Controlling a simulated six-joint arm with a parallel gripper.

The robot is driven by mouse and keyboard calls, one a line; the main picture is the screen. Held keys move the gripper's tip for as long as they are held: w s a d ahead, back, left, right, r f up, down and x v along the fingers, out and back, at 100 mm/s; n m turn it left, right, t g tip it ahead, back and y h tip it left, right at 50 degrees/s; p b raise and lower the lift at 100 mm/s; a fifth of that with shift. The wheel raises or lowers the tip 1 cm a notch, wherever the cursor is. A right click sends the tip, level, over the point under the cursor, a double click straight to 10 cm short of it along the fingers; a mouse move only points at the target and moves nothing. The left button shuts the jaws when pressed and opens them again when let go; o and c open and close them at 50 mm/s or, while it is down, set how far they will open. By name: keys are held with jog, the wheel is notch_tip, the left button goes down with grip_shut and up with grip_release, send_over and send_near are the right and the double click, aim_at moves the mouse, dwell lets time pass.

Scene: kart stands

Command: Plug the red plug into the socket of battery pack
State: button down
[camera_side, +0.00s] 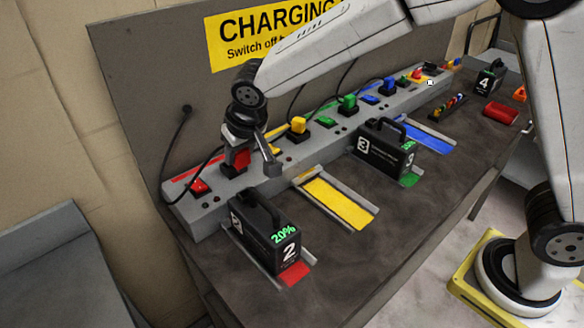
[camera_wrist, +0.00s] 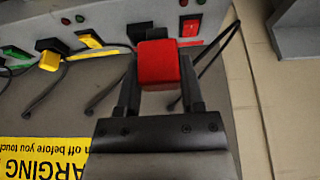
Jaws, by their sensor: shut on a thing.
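My gripper (camera_side: 246,160) is over the near-left part of the grey charger strip, with its fingers shut on the red plug (camera_side: 235,161). In the wrist view the red plug (camera_wrist: 160,62) sits between both fingers, its top facing the camera. Battery pack 2 (camera_side: 264,232), black with a handle and a green 20% display, stands in the red-marked bay, in front of the strip and below the gripper. Its socket cannot be made out. Whether the plug touches the strip cannot be told.
The grey strip (camera_side: 225,196) carries a red switch (camera_side: 199,186), a yellow plug (camera_side: 298,127), a green plug (camera_side: 347,103) and a blue plug (camera_side: 388,85). Battery pack 3 (camera_side: 388,149) stands in the green bay. The yellow bay (camera_side: 340,200) is empty. Black cables hang along the back panel.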

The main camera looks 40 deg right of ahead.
aim_at(249, 160)
jog(key=shift+f, duration=2.55)
jog(key=shift+f, duration=1.3)
jog(key=shift+c, duration=0.7)
grip_release()
jog(key=shift+r, duration=0.15)
jog(key=shift+v, duration=3.8)
jog(key=shift+s, duration=0.1)
